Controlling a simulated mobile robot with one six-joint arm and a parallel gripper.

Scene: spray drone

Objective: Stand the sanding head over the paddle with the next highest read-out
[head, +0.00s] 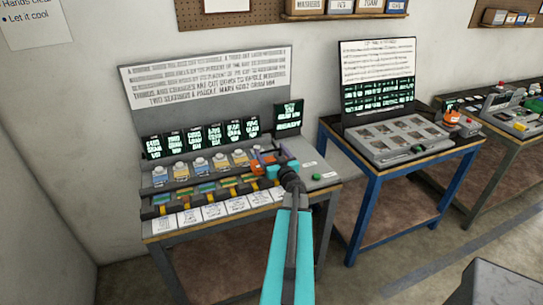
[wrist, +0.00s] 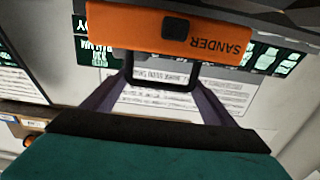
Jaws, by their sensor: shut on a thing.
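My gripper (head: 280,168) is shut on the sander's dark handle loop, over the right end of the left bench's paddle row. The sander (head: 257,169) is an orange block. In the wrist view the sander (wrist: 205,32) fills the top, its label upside down, with my gripper (wrist: 162,82) at its handle. The paddles (head: 206,187) lie in a row of holders behind white cards (head: 189,217). The sander hides part of the row's right end; I cannot tell which paddle is beneath it. Several green read-outs (head: 193,138) stand behind; their figures are too small to read surely.
A larger screen (head: 289,115) reading "READY" stands right of the read-outs. Small bottles (head: 200,165) stand between read-outs and paddles. A green button (head: 316,176) is at the bench's right. A blue bench (head: 372,172) with a grey panel stands farther right, beyond a gap.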

